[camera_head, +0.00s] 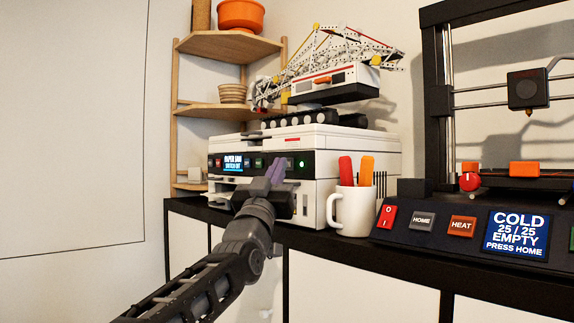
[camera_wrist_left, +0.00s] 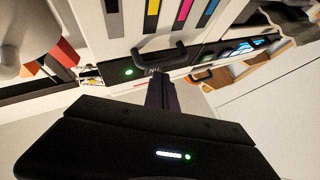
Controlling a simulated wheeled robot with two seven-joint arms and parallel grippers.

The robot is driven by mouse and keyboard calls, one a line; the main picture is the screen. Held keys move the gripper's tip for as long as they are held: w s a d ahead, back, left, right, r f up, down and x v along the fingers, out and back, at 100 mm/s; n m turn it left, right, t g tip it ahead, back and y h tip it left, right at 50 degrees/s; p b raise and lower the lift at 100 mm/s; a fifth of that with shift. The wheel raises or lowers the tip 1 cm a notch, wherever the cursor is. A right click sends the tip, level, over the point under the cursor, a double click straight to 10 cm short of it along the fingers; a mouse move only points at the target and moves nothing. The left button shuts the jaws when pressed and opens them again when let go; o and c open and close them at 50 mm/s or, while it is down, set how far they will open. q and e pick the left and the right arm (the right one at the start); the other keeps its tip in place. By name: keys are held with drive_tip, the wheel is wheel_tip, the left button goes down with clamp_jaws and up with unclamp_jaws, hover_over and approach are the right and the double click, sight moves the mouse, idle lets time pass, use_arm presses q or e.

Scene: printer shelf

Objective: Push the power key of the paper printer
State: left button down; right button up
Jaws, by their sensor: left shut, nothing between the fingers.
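The white paper printer (camera_head: 330,144) stands on the dark shelf top. Its black front panel has a lit screen (camera_head: 233,162) that reads about a paper jam and switching off. A round key with a green light (camera_head: 301,164), which looks like the power key, sits at the panel's right end; it also shows in the left wrist view (camera_wrist_left: 128,71). My left gripper (camera_head: 275,172) is shut and empty, its purple-grey fingers in front of the panel, just left of the green light. The fingers (camera_wrist_left: 158,80) point at the panel; I cannot tell whether they touch it. My right gripper is not in view.
A white mug (camera_head: 353,209) with red and orange handles stands right of the printer. A 3D printer (camera_head: 470,190) with its own keys and screen is further right. A crane model (camera_head: 330,75) sits on the paper printer. A wooden corner shelf (camera_head: 228,47) stands behind left.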

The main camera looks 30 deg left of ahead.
use_arm(q)
drive_tip(key=shift+w, duration=0.15)
drive_tip(key=shift+s+a+b, duration=0.2)
drive_tip(key=shift+s+b, duration=0.55)
drive_tip(key=shift+s, duration=0.15)
drive_tip(key=s+b, duration=0.1)
drive_tip(key=s, duration=0.1)
drive_tip(key=s+a+b, duration=0.1)
drive_tip(key=s+b, duration=0.2)
drive_tip(key=shift+s+a, duration=0.35)
drive_tip(key=shift+a, duration=0.05)
